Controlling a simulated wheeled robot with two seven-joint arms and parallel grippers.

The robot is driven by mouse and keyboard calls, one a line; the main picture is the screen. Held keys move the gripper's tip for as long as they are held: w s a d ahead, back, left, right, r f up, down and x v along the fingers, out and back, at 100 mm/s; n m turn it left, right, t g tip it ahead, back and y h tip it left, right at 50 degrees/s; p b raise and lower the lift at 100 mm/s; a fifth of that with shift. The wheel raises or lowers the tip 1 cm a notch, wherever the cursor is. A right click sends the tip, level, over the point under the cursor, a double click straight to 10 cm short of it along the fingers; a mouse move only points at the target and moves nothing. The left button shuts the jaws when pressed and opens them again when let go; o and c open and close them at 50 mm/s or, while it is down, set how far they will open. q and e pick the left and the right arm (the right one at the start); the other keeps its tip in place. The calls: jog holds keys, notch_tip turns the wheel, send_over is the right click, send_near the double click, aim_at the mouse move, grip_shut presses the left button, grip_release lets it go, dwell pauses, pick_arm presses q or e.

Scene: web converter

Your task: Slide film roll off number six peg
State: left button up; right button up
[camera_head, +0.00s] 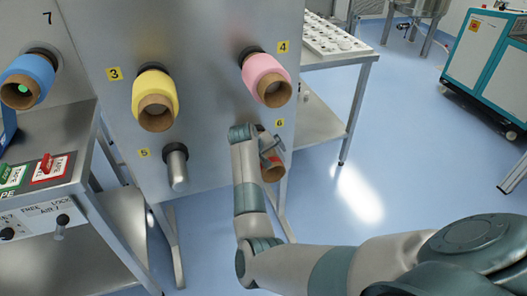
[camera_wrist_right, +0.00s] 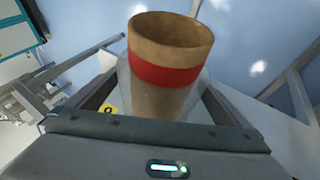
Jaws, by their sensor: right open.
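The film roll at the number six label (camera_head: 279,123) is partly hidden behind my right gripper in the head view; its brown core and a red part (camera_head: 272,172) show below the gripper. In the right wrist view the roll (camera_wrist_right: 168,85) is a hollow brown cardboard core with a red band, its open end facing up in the picture. My right gripper (camera_head: 270,152) is open at the roll, with the roll between its fingers in the wrist view. I cannot tell whether the fingers touch it. The number six peg itself is hidden. My left gripper is out of view.
A yellow roll (camera_head: 155,98) sits at number three, a pink roll (camera_head: 267,78) at number four, and a blue roll (camera_head: 28,80) at seven. The number five peg (camera_head: 176,166) is bare. A metal table (camera_head: 345,60) stands right of the panel; open blue floor (camera_head: 400,140) lies beyond.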

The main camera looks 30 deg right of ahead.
jog(key=shift+w+d+f, duration=0.2)
jog(key=shift+d+f, duration=0.15)
jog(key=shift+f, duration=0.25)
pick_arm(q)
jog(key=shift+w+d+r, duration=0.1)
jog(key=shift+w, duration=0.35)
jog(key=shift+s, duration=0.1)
pick_arm(e)
jog(key=c, duration=1.3)
jog(key=o, duration=0.5)
jog(key=shift+r, duration=0.1)
jog(key=c, duration=0.6)
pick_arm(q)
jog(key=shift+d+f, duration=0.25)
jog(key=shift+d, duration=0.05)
pick_arm(e)
jog(key=shift+c, duration=0.2)
pick_arm(q)
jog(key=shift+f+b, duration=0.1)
jog(key=shift+b, duration=0.2)
pick_arm(e)
jog(key=shift+r, duration=0.2)
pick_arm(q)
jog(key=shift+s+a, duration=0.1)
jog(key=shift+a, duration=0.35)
